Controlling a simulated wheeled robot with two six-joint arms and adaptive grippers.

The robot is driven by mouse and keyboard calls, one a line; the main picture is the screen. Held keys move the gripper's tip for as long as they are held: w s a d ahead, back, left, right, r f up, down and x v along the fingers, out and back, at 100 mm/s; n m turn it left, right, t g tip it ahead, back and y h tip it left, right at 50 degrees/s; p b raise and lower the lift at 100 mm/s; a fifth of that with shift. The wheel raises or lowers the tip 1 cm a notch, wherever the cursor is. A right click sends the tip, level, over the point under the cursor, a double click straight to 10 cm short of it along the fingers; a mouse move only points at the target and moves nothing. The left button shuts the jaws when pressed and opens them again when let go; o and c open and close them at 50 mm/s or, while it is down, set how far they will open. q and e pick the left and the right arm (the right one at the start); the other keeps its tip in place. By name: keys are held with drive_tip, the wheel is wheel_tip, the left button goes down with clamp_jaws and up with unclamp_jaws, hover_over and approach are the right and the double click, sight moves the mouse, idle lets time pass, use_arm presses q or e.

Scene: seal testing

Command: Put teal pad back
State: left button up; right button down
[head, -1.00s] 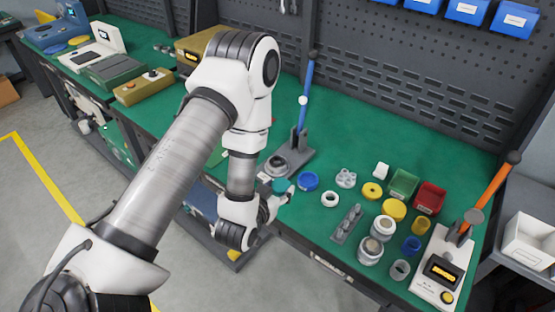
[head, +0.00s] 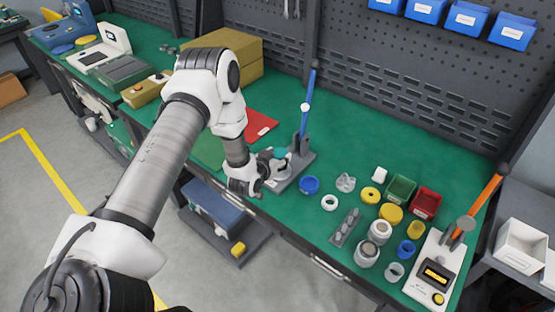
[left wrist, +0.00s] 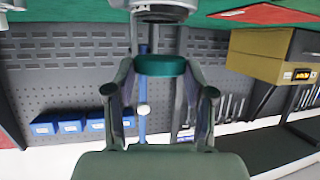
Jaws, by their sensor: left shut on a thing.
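The teal pad (head: 281,152) is a short round disc held in my left gripper (head: 275,160). In the left wrist view the teal pad (left wrist: 160,66) sits between the two fingertips, with a finger on each side. The gripper is at the press (head: 300,145) with the blue lever, and the pad looks to be above its round grey base. I cannot tell whether pad and press touch. The lever is up. My right gripper is out of view.
A red mat (head: 261,125) and a green mat (head: 209,151) lie left of the press. A blue ring (head: 309,184), a white ring (head: 329,202), yellow pads, jars and small bins stand to the right. A press with an orange lever (head: 484,205) is at the far right.

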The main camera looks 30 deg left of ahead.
use_arm(q)
wheel_tip(320, 180, down, 3)
drive_tip(key=shift+s+d+r+p, duration=0.1)
drive_tip(key=shift+s+r+p, duration=0.05)
drive_tip(key=shift+p, duration=0.3)
drive_tip(key=shift+f+b, duration=0.35)
drive_tip(key=shift+b, duration=0.05)
drive_tip(key=o, duration=1.2)
drive_tip(key=shift+r, duration=0.1)
